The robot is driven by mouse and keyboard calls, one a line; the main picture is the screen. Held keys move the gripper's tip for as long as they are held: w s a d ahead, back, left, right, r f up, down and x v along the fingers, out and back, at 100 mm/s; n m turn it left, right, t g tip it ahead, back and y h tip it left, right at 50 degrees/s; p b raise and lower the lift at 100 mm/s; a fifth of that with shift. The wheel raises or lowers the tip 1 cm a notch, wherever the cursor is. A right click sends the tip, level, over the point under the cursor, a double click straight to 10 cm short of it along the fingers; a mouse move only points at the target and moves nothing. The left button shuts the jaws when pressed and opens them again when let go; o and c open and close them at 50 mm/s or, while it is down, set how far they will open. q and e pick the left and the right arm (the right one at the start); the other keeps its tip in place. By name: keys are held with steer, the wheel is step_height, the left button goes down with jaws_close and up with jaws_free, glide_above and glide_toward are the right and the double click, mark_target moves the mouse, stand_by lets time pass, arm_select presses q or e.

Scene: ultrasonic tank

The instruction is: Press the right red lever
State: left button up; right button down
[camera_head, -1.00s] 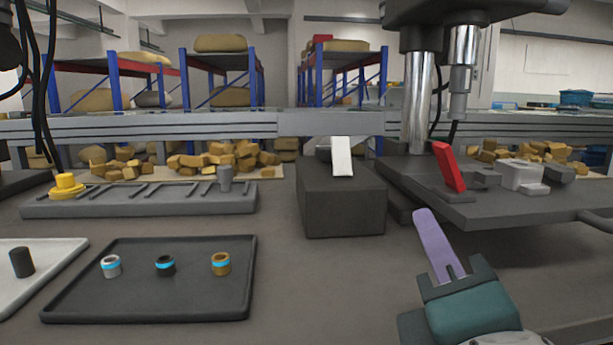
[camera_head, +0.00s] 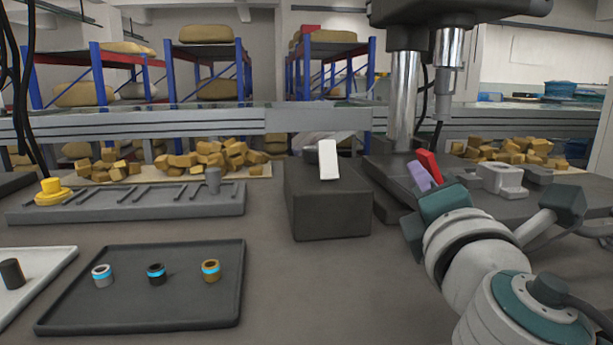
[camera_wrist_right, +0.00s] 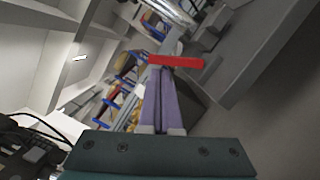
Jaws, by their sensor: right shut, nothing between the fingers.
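The red lever (camera_head: 430,163) stands tilted on the dark machine base at the right, and its lower part is hidden behind my right gripper. My right gripper (camera_head: 419,172) has purple fingers, shut and empty, with the tips close beside the lever in the head view. In the right wrist view the red lever (camera_wrist_right: 176,61) lies across the tips of the shut fingers (camera_wrist_right: 167,72). I cannot tell whether they touch. A white lever (camera_head: 328,160) stands on a dark block (camera_head: 328,207) left of the gripper. My left gripper is not in view.
A press with a steel column (camera_head: 404,100) rises behind the lever. A grey clamp block (camera_head: 500,178) sits right of it. A black tray (camera_head: 140,320) with three small banded cylinders lies front left. A grey rail with a yellow knob (camera_head: 52,190) is behind it. The front middle table is clear.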

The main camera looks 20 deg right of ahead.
steer(key=shift+d+r+m, duration=0.15)
steer(key=shift+r+m, duration=0.05)
steer(key=shift+m, duration=0.4)
stand_by(0.3)
